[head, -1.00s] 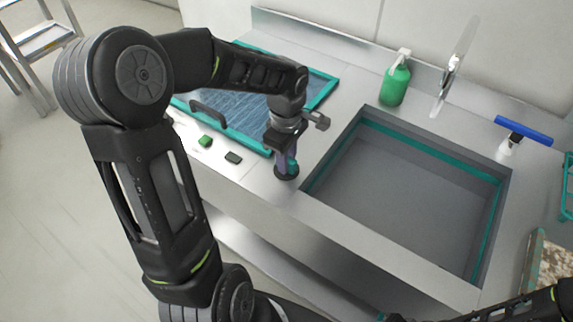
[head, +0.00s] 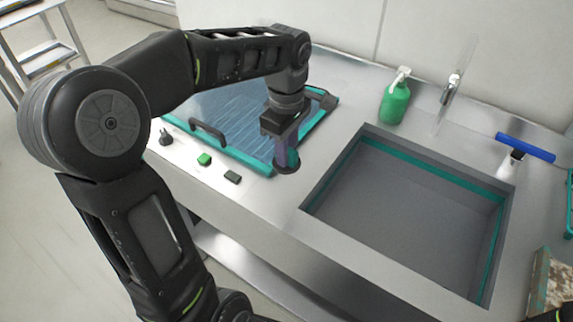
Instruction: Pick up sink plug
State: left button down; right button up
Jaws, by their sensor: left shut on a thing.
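My left gripper (head: 284,150) points straight down at the counter's front part, between the teal-rimmed drainer and the sink basin. It is shut on the sink plug (head: 287,168), a dark round disc showing just below the fingertips. The fingers cover most of the plug's upper part. The plug appears to be a little above the counter; the exact gap is hard to tell. My right gripper is out of view; only a bit of dark arm shows at the bottom right corner.
The sink basin (head: 395,205) is open and empty to the right. The drainer (head: 235,95) lies behind.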

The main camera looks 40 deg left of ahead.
pick_arm(q)
jog(key=shift+r, duration=0.3)
dwell(0.4)
jog(key=shift+w+d+f+m, duration=0.25)
jog(key=shift+w+m, duration=0.1)
jog(key=shift+m, duration=0.05)
jog(key=w+d+f+m, duration=0.9)
jog(key=d+m, duration=0.3)
jog(key=m, duration=0.5)
jog(key=shift+w, duration=0.35)
jog(key=shift+r, duration=0.15)
